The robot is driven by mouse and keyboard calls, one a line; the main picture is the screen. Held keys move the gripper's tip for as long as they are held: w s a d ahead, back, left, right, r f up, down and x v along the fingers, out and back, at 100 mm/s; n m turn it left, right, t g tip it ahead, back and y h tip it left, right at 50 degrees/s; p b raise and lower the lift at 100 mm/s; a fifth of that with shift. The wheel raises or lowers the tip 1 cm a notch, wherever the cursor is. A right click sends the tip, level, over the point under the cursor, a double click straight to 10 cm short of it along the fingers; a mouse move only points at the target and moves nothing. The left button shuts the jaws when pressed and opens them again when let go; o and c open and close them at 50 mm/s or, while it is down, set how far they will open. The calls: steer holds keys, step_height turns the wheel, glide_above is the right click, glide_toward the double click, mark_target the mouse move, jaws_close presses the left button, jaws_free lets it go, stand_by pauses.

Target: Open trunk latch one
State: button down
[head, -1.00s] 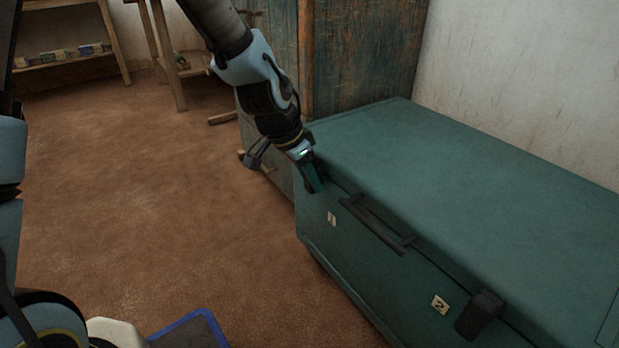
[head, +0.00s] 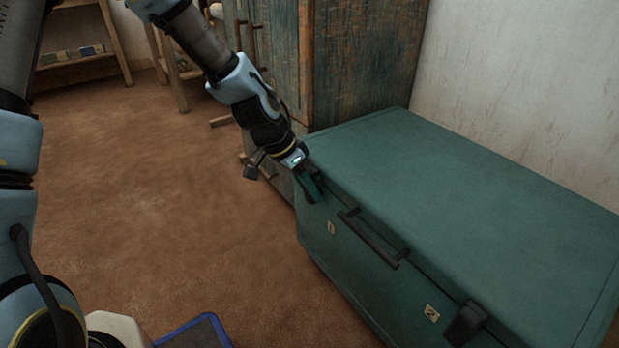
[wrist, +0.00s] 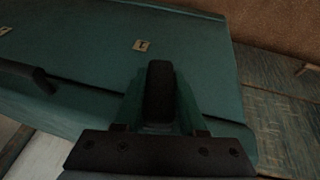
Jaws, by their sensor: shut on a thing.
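The green trunk (head: 470,200) stands closed against the wall at right in the head view. Its front has a plate marked 1 (head: 331,228) and a plate marked 2 (head: 432,313). In the head view the fingers mostly hide this latch. The second dark latch (head: 465,324) sits beside plate 2.
A dark carrying handle (head: 373,240) juts from the trunk front, right of my gripper. A weathered wooden cabinet (head: 350,60) stands close behind the trunk's left end. A blue-edged item (head: 195,332) lies on the floor. The brown floor (head: 170,210) at left is clear.

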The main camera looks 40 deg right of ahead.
steer(key=g+p, duration=0.2)
steer(key=p, duration=0.1)
steer(key=g+p, duration=0.1)
steer(key=p, duration=0.1)
steer(key=shift+w+r+n, duration=0.2)
steer(key=shift+w+n, duration=0.05)
steer(key=shift+n, duration=0.15)
steer(key=g, duration=0.1)
steer(key=f+g+p, duration=0.1)
steer(key=g, duration=0.1)
steer(key=shift+w+n+g+p, duration=0.2)
steer(key=shift+n+g+p, duration=0.1)
steer(key=shift+n, duration=0.1)
steer(key=g+b, duration=0.1)
steer(key=g, duration=0.1)
steer(key=f+n+g, duration=0.1)
steer(key=g, duration=0.1)
steer(key=shift+w+h+b, duration=0.2)
steer(key=shift+h+b, duration=0.1)
steer(key=shift+b, duration=0.1)
steer(key=shift+f+n+g+h+b, duration=0.15)
steer(key=shift+n+g+h+b, duration=0.2)
steer(key=shift+g+b, duration=0.65)
steer(key=shift+n+g+b, duration=0.35)
steer(key=shift+g+b, duration=0.2)
steer(key=shift+g, duration=0.35)
steer(key=shift+c, duration=2.4)
jaws_free()
steer(key=shift+d, duration=0.1)
